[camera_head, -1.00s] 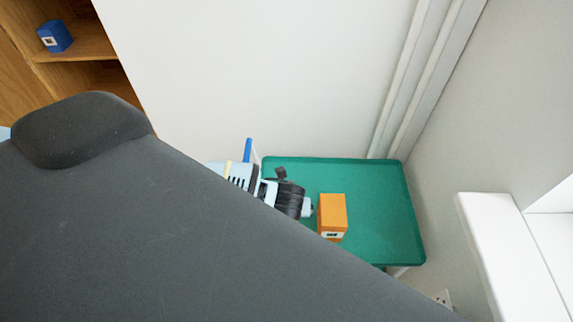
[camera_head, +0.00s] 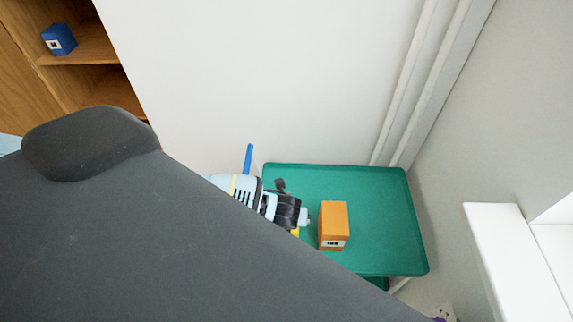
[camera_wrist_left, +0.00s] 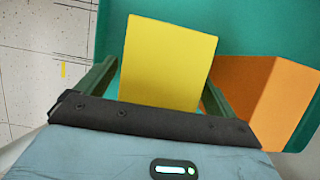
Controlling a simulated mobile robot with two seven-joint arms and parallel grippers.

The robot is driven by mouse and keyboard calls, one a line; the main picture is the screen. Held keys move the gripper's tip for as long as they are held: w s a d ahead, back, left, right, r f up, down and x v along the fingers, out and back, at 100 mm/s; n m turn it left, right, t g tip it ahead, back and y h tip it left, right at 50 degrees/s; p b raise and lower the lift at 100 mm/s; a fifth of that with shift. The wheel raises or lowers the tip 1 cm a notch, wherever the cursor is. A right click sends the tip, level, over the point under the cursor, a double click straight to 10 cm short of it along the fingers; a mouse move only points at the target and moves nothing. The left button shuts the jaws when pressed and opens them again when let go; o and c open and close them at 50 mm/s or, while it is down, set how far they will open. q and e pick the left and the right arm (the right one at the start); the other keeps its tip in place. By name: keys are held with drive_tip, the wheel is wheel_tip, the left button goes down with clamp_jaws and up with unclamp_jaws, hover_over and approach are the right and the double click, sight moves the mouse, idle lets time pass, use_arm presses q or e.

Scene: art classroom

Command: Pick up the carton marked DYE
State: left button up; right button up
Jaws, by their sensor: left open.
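An orange carton (camera_head: 333,226) stands on the green tabletop (camera_head: 385,235); its small white label has dark marks that I cannot read for sure. My left gripper (camera_head: 305,216) is just left of it in the head view. The left wrist view shows a yellow carton (camera_wrist_left: 165,62) between the open fingers of my left gripper (camera_wrist_left: 158,78), with no label in sight. The orange carton (camera_wrist_left: 250,95) lies right of the right finger there. In the head view only a sliver of the yellow carton (camera_head: 296,232) shows below the gripper. My right gripper is not in view.
A blue carton (camera_head: 59,39) stands on a wooden shelf (camera_head: 85,53) at the upper left. A white wall is behind the green table, and a white ledge (camera_head: 510,255) is at the right. The table's right part is clear. My grey body hides the lower left.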

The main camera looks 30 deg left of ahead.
use_arm(q)
drive_tip(key=shift+f, duration=0.25)
idle(0.3)
drive_tip(key=shift+c, duration=0.4)
